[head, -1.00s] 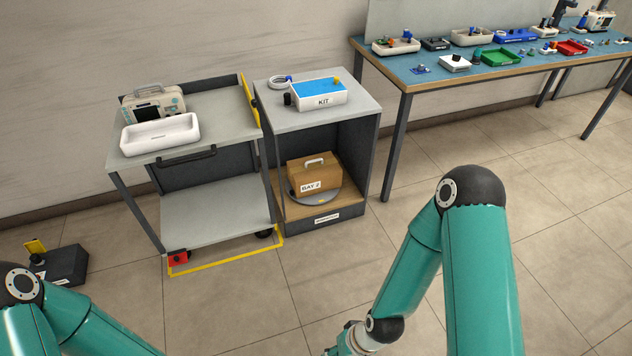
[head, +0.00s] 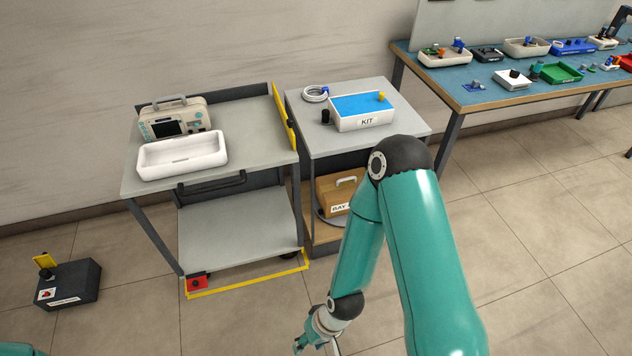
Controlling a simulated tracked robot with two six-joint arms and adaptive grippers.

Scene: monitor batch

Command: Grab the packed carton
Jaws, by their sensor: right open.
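The packed carton (head: 333,194) is a brown box with a white handle on top and a label reading "BAY". It stands in the open lower compartment of the grey cabinet (head: 309,140), on a grey round plate whose left edge shows. My right arm hides the carton's right part. My right gripper (head: 320,343) is at the bottom edge, low in front of the cabinet, apart from the carton. It is open, and its tips are partly cut off. My left gripper is out of view.
A kit box (head: 362,118) stands on the cabinet. Left of it is a cart (head: 240,225) with a white tray (head: 182,161) and a monitor (head: 175,121), inside a yellow floor frame (head: 245,281). A dark box (head: 78,284) lies at left. The floor at right is clear.

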